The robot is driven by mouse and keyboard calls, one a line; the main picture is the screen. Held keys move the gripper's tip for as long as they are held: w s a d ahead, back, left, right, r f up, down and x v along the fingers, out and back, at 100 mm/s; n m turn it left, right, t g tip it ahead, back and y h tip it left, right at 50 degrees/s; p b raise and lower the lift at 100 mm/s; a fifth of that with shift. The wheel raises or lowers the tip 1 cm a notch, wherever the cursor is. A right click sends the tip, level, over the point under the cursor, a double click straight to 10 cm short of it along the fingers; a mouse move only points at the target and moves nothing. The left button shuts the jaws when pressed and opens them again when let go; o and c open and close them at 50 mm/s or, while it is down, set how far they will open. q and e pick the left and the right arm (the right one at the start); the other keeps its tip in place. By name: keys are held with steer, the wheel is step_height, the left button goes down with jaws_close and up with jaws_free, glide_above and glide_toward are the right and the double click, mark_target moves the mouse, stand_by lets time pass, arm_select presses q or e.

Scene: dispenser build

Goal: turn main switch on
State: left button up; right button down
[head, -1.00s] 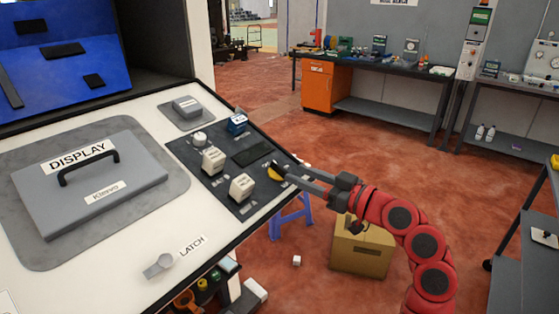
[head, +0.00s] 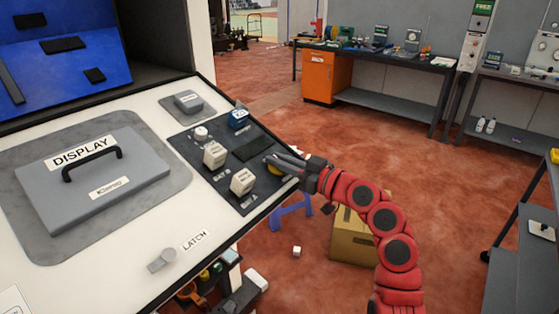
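The black control panel (head: 222,184) is set in the white sloped console. It carries a small round white knob (head: 201,132), two white block-shaped switches (head: 215,155) (head: 243,181) and a blue part (head: 238,119). A yellow knob (head: 272,169) sits at the panel's right side, partly hidden by my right gripper (head: 270,158). The panel labels are too small to read, so I cannot tell which is the main switch. My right gripper's fingers lie over the yellow knob; I cannot tell whether they touch it or how far apart they are. My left gripper is not in view.
The grey DISPLAY cover (head: 95,190) with a black handle lies on the console's left. A LATCH knob (head: 161,261) is at its front. A cardboard box (head: 352,240) and a blue stool (head: 292,211) stand on the floor beyond the console's right edge.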

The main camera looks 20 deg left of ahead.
stand_by(0.4)
steer(key=shift+r+m+t+h+p, duration=0.15)
steer(key=shift+m+t+h+p, duration=0.25)
steer(key=shift+m+t+p, duration=0.5)
steer(key=m+t+h+p, duration=0.3)
steer(key=p, duration=0.2)
steer(key=m+t+h+p, duration=0.2)
steer(key=m+p, duration=0.2)
steer(key=p, duration=0.1)
steer(key=shift+a+r+t+h+p, duration=0.1)
steer(key=shift+r+t+h+p, duration=0.1)
steer(key=shift+t+h+p, duration=0.2)
steer(key=shift+f+m+t+h+p, duration=0.25)
steer(key=shift+m+t+h+p, duration=0.2)
steer(key=shift+m+h, duration=0.45)
steer(key=shift+f+m+h, duration=0.2)
steer(key=shift+m+h, duration=0.8)
steer(key=shift+m, duration=0.1)
steer(key=shift+t, duration=0.25)
steer(key=c, duration=0.9)
jaws_free()
steer(key=shift+w, duration=0.1)
steer(key=shift+d, duration=0.2)
